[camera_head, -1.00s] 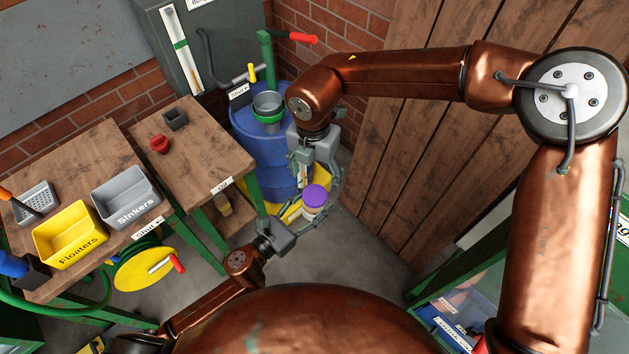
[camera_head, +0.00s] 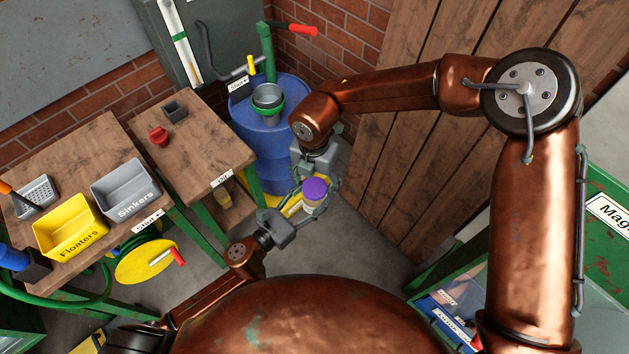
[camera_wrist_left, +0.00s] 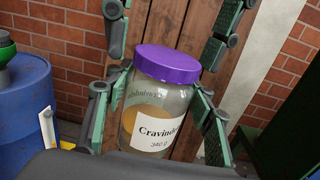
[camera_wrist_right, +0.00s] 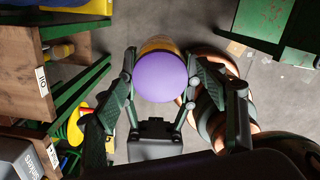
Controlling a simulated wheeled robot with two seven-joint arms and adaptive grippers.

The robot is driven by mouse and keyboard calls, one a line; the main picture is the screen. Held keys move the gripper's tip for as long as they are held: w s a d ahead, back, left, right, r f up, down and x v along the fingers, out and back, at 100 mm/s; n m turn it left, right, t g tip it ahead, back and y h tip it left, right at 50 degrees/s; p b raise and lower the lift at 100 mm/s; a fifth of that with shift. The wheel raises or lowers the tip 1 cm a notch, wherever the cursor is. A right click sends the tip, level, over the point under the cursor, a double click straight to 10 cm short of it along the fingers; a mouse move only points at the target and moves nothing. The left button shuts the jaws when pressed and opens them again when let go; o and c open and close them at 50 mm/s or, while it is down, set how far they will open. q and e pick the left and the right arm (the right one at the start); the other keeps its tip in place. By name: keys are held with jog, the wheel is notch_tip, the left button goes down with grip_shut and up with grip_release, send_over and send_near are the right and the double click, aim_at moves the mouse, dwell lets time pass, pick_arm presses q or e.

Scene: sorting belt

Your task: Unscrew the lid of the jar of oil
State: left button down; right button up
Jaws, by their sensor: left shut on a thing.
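A clear glass jar (camera_head: 312,206) with a purple lid (camera_head: 314,188) stands upright in the air in front of me. In the left wrist view the jar (camera_wrist_left: 150,128) has a white label reading "Cravinde…" and brownish contents; the lid (camera_wrist_left: 167,63) is on it. My left gripper (camera_head: 300,212) is shut on the jar's body from the side. My right gripper (camera_head: 318,180) comes from above, its fingers open on both sides above the lid in the left wrist view. In the right wrist view the lid (camera_wrist_right: 161,77) lies between those fingers, apparently with gaps.
A wooden table (camera_head: 195,140) marked "Oil" holds a red item (camera_head: 158,136) and a dark box (camera_head: 175,112); a yellowish jar (camera_head: 224,194) is on its lower shelf. A blue barrel (camera_head: 275,150) stands behind my grippers. Yellow (camera_head: 66,238) and grey bins are at left.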

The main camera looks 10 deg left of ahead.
jog(key=c, duration=1.2)
jog(key=o, duration=1.2)
notch_tip(320, 180, up, 8)
jog(key=shift+f, duration=0.1)
jog(key=shift+s, duration=0.2)
jog(key=f, duration=0.7)
jog(key=shift+w+f, duration=0.2)
jog(key=shift+f, duration=0.2)
jog(key=shift+c, duration=0.6)
